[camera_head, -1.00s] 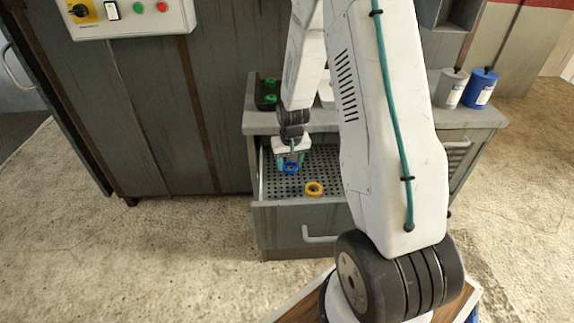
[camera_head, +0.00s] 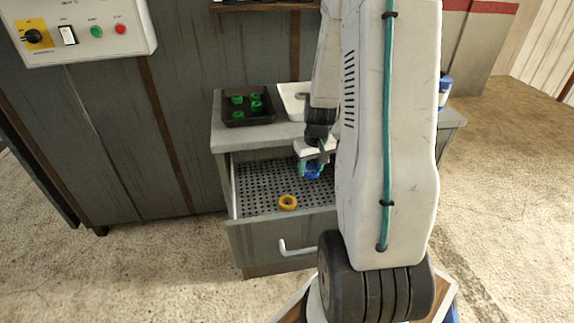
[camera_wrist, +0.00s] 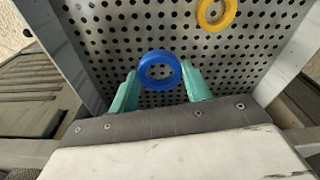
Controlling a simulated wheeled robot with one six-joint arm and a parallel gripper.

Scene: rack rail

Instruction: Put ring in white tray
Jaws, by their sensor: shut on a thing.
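My gripper (camera_head: 313,170) is shut on a blue ring (camera_head: 312,174) over the open drawer. In the wrist view the blue ring (camera_wrist: 160,71) sits between the two teal fingertips (camera_wrist: 158,85). A yellow ring (camera_head: 288,202) lies on the perforated drawer floor, and it also shows in the wrist view (camera_wrist: 216,13).
The open drawer (camera_head: 262,190) has a perforated floor and raised walls around the gripper. A black tray (camera_head: 247,121) with several green pieces stands left of the white tray. A blue and white container (camera_head: 445,88) stands at the right, partly hidden by my arm.

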